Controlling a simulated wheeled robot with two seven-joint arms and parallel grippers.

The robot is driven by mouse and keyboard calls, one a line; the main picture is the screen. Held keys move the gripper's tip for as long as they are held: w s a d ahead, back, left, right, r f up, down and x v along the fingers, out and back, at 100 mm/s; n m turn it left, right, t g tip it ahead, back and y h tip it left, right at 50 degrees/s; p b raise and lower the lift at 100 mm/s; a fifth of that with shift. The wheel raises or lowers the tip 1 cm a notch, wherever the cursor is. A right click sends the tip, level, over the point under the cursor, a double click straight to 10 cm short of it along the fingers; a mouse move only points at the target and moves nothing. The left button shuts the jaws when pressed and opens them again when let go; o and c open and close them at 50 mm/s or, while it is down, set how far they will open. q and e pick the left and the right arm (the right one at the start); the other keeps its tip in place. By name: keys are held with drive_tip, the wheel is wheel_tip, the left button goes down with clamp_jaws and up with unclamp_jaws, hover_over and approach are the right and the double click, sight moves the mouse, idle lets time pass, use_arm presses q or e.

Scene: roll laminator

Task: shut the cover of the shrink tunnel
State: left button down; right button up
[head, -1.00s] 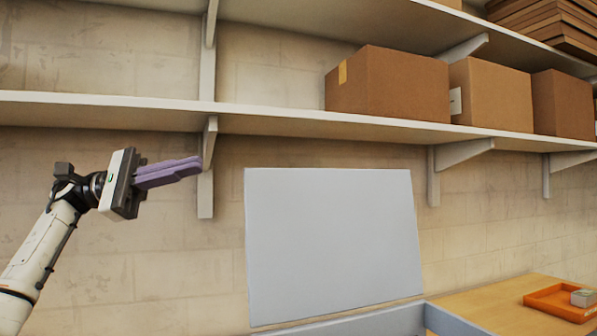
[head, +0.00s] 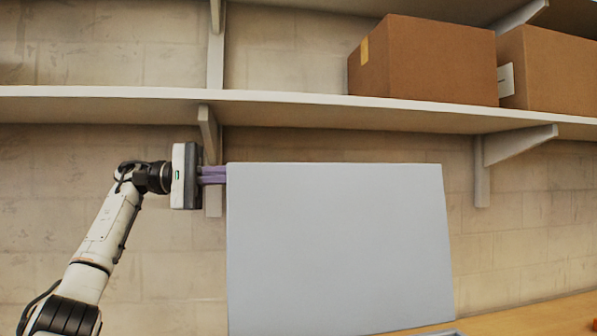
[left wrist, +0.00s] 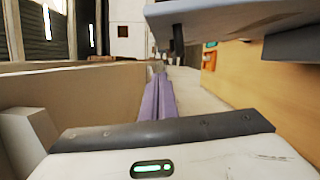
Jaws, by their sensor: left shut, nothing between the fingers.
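The shrink tunnel's cover (head: 338,245) is a flat, light blue-grey panel standing raised, nearly upright, in the head view. Only a sliver of the tunnel body (head: 440,332) shows below it. My left gripper (head: 213,175) is at the cover's upper left edge, its purple fingers pointing right. The fingertips pass out of sight behind the panel; I cannot tell whether they touch it. In the left wrist view the shut, empty fingers (left wrist: 160,98) point forward, with a blue-grey slab (left wrist: 225,18), likely the cover, above right. My right gripper is not in view.
A wall shelf (head: 300,109) runs above the cover, with cardboard boxes (head: 430,62) on it. Its bracket (head: 209,135) hangs just behind my left gripper. A wooden tabletop (head: 530,314) lies at lower right.

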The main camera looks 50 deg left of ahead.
sight(289, 169)
use_arm(q)
drive_tip(key=w+d, duration=0.1)
drive_tip(key=d, duration=0.1)
drive_tip(key=w+d, duration=0.1)
drive_tip(key=d, duration=0.2)
drive_tip(key=w+d+b, duration=0.1)
drive_tip(key=w+d, duration=0.1)
drive_tip(key=shift+d+r, duration=0.3)
drive_tip(key=shift+d, duration=0.1)
drive_tip(key=shift+s+d+r, duration=0.1)
drive_tip(key=shift+d+r, duration=0.1)
drive_tip(key=shift+d, duration=0.2)
